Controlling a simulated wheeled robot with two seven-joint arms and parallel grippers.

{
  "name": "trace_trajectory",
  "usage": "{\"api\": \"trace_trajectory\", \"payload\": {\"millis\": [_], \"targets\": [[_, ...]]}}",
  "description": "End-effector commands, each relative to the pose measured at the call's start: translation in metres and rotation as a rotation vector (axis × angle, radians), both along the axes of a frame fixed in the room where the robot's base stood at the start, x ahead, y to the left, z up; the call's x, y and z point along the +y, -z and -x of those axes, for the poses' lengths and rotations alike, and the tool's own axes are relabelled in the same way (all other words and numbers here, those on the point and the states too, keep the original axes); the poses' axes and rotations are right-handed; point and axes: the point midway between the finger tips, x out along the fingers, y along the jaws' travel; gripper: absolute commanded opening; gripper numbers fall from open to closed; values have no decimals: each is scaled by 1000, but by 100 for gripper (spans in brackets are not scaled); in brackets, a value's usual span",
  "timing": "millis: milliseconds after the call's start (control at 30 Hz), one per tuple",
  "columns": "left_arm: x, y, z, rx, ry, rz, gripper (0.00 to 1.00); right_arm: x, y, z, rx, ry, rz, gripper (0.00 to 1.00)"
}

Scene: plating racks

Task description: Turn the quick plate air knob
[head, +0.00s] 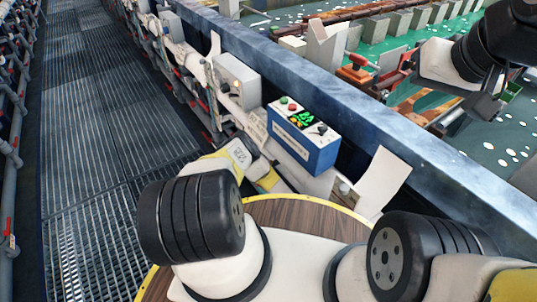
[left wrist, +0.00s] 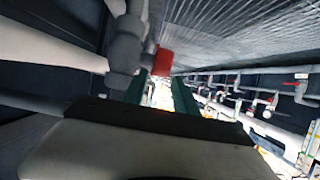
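A blue box with a white front edge (head: 318,156) stands beside the long metal rail, in the middle of the head view. The box's lettering is too small to read. My right gripper (head: 472,108) hangs over the green tank area at the upper right, apart from the box. Its finger gap does not show clearly. My left gripper (left wrist: 160,95) shows in the left wrist view with its two dark green fingers apart.
A grey box (head: 238,80) stands behind the blue box along the rail (head: 300,80). A metal grating walkway (head: 100,120) runs along the left. In the left wrist view, pipes and a red part (left wrist: 164,61) are close to my left fingers.

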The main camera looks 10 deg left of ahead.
Motion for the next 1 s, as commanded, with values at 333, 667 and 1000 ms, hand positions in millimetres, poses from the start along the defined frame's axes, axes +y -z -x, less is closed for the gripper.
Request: {"api": "trace_trajectory", "payload": {"millis": [333,667,1000], "targets": [[32,17,-27,-2,-4,-1,35,0,0,0,0,0,0,36],[53,29,-47,-1,-1,0,35,0,0,0,0,0,0,36],[54,30,-48,0,1,0,17,0,0,0,0,0,0,36]]}}
